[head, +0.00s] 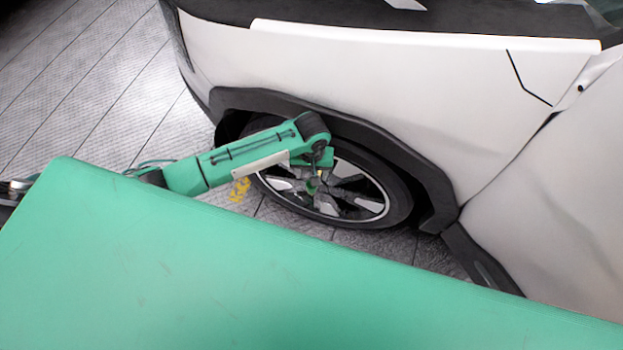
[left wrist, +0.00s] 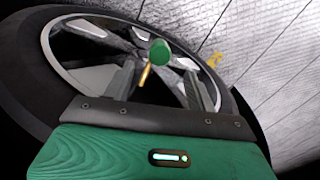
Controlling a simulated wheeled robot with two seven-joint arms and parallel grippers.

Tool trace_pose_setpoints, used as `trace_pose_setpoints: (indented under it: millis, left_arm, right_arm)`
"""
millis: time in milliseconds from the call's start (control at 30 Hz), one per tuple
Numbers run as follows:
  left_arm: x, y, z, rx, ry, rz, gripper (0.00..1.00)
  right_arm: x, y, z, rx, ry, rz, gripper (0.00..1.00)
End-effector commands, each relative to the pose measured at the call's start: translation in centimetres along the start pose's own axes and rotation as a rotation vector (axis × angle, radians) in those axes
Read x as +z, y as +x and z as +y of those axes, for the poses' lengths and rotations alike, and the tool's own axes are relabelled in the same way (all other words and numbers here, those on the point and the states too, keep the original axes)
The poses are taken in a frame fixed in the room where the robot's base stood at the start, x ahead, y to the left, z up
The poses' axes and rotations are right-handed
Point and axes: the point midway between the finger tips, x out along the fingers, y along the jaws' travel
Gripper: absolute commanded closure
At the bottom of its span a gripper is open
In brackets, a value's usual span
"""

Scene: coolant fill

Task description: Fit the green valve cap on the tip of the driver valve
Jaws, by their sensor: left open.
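The green valve cap (left wrist: 159,52) shows in the left wrist view in front of the wheel. The brass driver valve (left wrist: 145,75) stands out from the wheel with its end at the cap's lower left edge. The two look in line and touching, but I cannot tell whether the cap is fully seated. In the head view the cap (head: 313,186) is a small green spot before the spokes. My left gripper (head: 318,174) is open at the wheel, close to the cap; its fingertips are hard to make out. My right gripper is not in view.
The wheel (head: 372,192) sits under the white car's dark arch (head: 420,165), close to my left arm. A large green surface fills the lower head view. Yellow marks (head: 240,189) lie on the grey floor (head: 90,80), which is clear at left.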

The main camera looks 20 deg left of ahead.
Motion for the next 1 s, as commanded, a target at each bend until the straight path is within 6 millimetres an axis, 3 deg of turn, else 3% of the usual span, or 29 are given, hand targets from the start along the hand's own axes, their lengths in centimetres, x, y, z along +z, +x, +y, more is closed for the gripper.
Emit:
trace_pose_setpoints:
  millis: [100,300,1000]
  left_arm:
    - [0.0,-2.5,0.0,0.002,0.001,0.002,0.43]
    - [0.0,-4.6,0.0,0.000,0.000,0.000,0.43]
    - [0.2,-5.0,0.1,0.003,0.005,0.000,0.43]
  right_arm:
    - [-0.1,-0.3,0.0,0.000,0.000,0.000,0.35]
    - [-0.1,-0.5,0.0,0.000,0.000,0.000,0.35]
    - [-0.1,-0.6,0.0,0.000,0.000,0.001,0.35]
